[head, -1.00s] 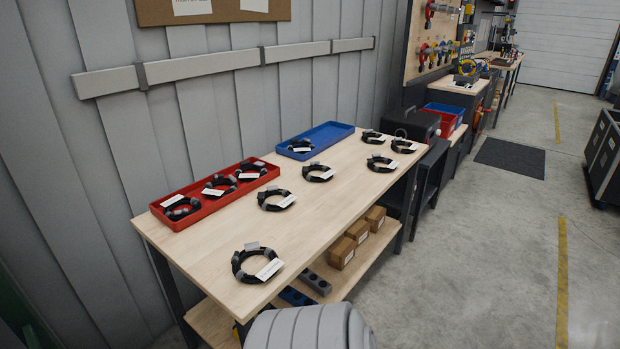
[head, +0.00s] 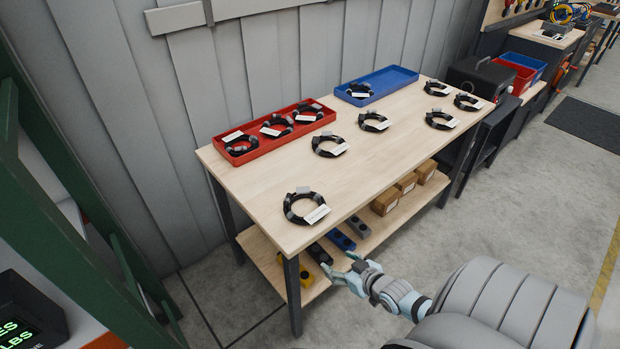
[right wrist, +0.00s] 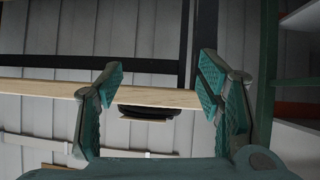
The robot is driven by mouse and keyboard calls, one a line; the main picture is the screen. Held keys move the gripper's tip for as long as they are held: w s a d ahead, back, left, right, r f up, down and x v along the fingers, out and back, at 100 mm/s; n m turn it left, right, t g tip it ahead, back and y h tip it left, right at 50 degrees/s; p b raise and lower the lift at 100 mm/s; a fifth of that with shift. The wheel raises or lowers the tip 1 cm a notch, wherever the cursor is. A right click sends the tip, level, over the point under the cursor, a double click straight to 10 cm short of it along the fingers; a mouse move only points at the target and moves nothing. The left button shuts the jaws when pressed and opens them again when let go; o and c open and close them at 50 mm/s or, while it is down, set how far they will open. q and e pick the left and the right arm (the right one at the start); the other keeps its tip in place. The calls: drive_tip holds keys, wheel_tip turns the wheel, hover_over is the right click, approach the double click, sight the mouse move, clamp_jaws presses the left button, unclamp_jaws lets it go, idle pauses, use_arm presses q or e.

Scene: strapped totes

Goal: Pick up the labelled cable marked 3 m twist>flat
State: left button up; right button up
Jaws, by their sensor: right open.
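Several coiled black cables with white tags lie on the wooden table. The nearest cable (head: 304,207) is by the table's front left corner, with others behind it, such as a middle cable (head: 330,146) and a right cable (head: 441,120). The tag text is too small to read, so I cannot tell which is marked 3 m twist>flat. My right gripper (head: 338,263) is open and empty, off the table's front edge and below its top. In the right wrist view, which looks upside down, a dark cable (right wrist: 148,112) shows beyond the table edge between the open fingers (right wrist: 160,85). My left gripper is out of view.
A red tray (head: 262,149) holds several cables and a blue tray (head: 395,82) holds one. Cardboard boxes (head: 385,202) and small blocks sit on the lower shelf. A green frame (head: 70,230) stands at left. The floor before the table is open.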

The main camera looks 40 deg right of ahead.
drive_tip(key=w+r+t+y, duration=0.15)
drive_tip(key=w+r, duration=0.35)
drive_tip(key=r, duration=0.6)
drive_tip(key=t+b, duration=0.1)
drive_tip(key=b, duration=0.5)
approach(295, 213)
drive_tip(key=shift+w+a+f, duration=0.1)
drive_tip(key=shift+w+f, duration=0.35)
drive_tip(key=shift+f, duration=0.05)
drive_tip(key=b+x, duration=0.2)
drive_tip(key=x, duration=0.2)
drive_tip(key=b+x, duration=0.2)
drive_tip(key=x, duration=0.2)
drive_tip(key=shift+w+r+b, duration=0.2)
drive_tip(key=shift+b, duration=0.15)
drive_tip(key=shift+w, duration=0.2)
drive_tip(key=shift+s+r, duration=0.1)
drive_tip(key=shift+r, duration=0.05)
drive_tip(key=c, duration=0.5)
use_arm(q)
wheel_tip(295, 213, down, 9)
use_arm(e)
clamp_jaws()
